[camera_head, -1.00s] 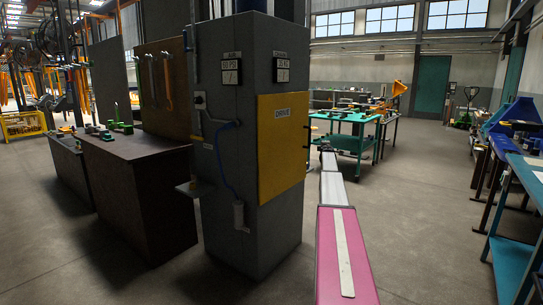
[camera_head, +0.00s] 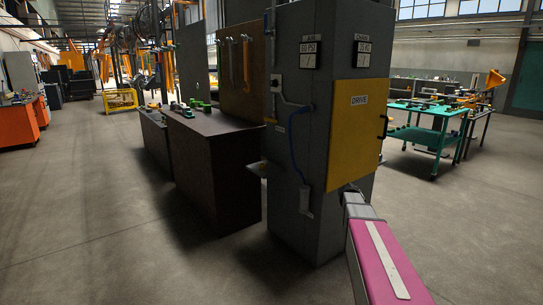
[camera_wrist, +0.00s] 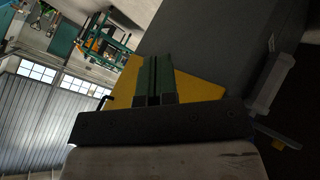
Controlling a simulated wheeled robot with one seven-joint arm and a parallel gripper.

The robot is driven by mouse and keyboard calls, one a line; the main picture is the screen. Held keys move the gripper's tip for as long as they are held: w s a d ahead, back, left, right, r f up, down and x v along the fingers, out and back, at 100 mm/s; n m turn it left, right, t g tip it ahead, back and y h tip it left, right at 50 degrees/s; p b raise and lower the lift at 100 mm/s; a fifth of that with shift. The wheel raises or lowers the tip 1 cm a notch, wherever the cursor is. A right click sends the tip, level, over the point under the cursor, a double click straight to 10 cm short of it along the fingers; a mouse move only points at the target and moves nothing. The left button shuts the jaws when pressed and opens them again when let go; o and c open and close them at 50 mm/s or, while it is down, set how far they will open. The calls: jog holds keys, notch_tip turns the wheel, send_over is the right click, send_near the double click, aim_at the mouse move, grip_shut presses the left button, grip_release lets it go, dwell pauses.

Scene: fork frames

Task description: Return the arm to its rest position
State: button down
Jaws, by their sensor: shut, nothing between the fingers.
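My gripper (camera_wrist: 153,80) shows in the wrist view as two green fingers lying side by side, shut with nothing between them. Behind the fingers is the yellow panel (camera_wrist: 192,82) of the grey cabinet. In the head view my arm (camera_head: 385,262), pink with a pale strip, reaches from the bottom edge toward the cabinet's lower front. Its far end appears close to the cabinet, and I cannot tell the gap. The gripper itself cannot be made out clearly there.
The grey cabinet (camera_head: 310,120) stands directly ahead, with a yellow "DRIVE" panel (camera_head: 356,125) and black handle (camera_head: 383,126). A dark brown bench (camera_head: 215,170) stands to its left. A green table (camera_head: 437,139) is at the right. Open floor (camera_head: 90,200) lies left.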

jog(key=s+a+f+g+y, duration=0.2)
jog(key=s+a, duration=0.5)
jog(key=s, duration=0.3)
jog(key=s+a+f+m+g+y, duration=0.1)
jog(key=s+a+f+g+y, duration=0.1)
jog(key=s+a, duration=0.6)
jog(key=s+a+f+g+y, duration=0.2)
jog(key=s+a, duration=0.5)
jog(key=s, duration=0.7)
jog(key=shift+s+a+f+m+g, duration=0.2)
jog(key=shift+a+f+m+g, duration=0.2)
jog(key=shift+f+g, duration=0.25)
